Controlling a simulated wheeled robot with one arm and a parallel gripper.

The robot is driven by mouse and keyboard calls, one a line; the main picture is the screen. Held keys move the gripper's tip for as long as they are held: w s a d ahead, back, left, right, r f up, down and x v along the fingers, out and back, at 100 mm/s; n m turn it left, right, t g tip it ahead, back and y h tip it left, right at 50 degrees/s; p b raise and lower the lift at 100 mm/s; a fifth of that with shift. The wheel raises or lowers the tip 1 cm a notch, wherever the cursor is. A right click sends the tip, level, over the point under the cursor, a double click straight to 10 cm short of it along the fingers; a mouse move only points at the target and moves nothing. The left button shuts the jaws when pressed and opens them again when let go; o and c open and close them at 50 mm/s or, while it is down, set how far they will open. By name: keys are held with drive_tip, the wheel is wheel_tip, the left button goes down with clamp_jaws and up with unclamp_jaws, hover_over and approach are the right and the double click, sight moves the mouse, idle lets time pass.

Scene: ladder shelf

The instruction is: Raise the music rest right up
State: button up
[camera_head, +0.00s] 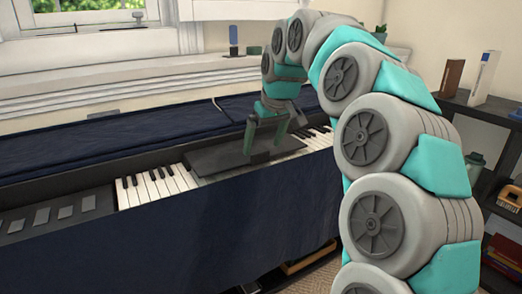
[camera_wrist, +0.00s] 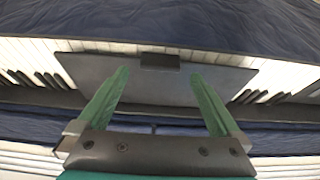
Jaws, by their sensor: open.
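The music rest (camera_head: 215,158) is a dark grey panel lying flat, folded down over the middle of the piano keys. In the wrist view the panel (camera_wrist: 85,68) spans much of the picture, with a darker tab (camera_wrist: 160,60) at the middle of its edge on the key-front side. My gripper (camera_head: 263,148) is above the panel, pointing down, with its green fingers apart. In the wrist view the open fingers (camera_wrist: 160,76) lie either side of the tab's line, with nothing between them. I cannot tell whether the fingertips touch the panel.
Piano keys (camera_head: 155,187) show on both sides of the rest. A navy cloth (camera_head: 100,142) covers the piano top and front. A thin dark rod (camera_head: 221,111) stands behind the rest. A shelf (camera_head: 490,108) with books is at right; a windowsill is behind.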

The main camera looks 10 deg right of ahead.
drive_tip(key=shift+x, duration=1.45)
drive_tip(key=shift+c, duration=0.2)
drive_tip(key=c, duration=0.8)
drive_tip(key=shift+r, duration=0.15)
